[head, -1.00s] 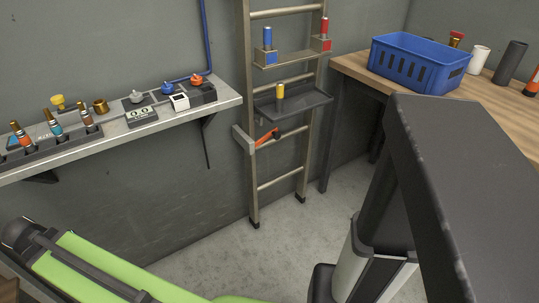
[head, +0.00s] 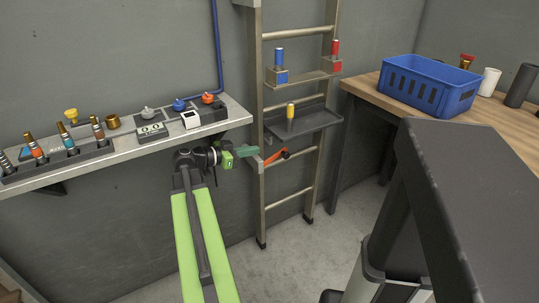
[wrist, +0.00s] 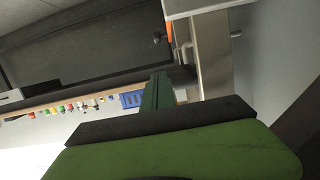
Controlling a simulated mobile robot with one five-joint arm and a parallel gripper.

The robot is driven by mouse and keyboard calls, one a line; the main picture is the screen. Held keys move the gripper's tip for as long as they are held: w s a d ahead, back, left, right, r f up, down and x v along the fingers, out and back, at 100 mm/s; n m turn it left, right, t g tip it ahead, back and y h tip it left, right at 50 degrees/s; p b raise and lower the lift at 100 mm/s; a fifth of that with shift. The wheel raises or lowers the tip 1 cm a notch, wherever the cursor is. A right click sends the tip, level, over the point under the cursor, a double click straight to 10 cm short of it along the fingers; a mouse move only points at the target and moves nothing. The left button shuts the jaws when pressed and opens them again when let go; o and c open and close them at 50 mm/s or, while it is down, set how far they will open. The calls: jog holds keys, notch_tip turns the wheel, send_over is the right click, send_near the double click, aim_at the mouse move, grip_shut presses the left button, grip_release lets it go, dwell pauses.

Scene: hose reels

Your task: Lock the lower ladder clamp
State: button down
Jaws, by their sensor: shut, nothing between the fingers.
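The ladder (head: 256,120) stands against the wall. The lower clamp (head: 258,164) is a grey block on its left rail, with an orange lever (head: 279,154) pointing right and slightly up. In the wrist view part of the orange lever (wrist: 168,22) shows at the top, beside the pale ladder rail (wrist: 213,55). My gripper (head: 249,151) is shut and empty, its green fingers just left of the rail, close to the clamp. The dark green fingers also show in the wrist view (wrist: 157,92). I cannot tell whether they touch the clamp.
A wall shelf (head: 130,143) with valves and fittings lies close to the left of my gripper. A dark tray (head: 310,122) with a yellow-topped post sits on the ladder above the lever. A workbench (head: 372,88) with a blue crate (head: 425,68) stands right. The floor below is clear.

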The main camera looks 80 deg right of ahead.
aim_at(278, 153)
jog(key=f+b+x, duration=0.1)
jog(key=x, duration=0.3)
jog(key=b+x, duration=0.2)
jog(key=x, duration=0.1)
jog(key=f+b+x, duration=0.1)
jog(key=b+x, duration=0.1)
jog(key=x, duration=0.2)
jog(key=shift+f, duration=0.45)
jog(key=shift+s+d+f, duration=0.15)
jog(key=shift+s+d, duration=0.05)
jog(key=shift+w, duration=0.1)
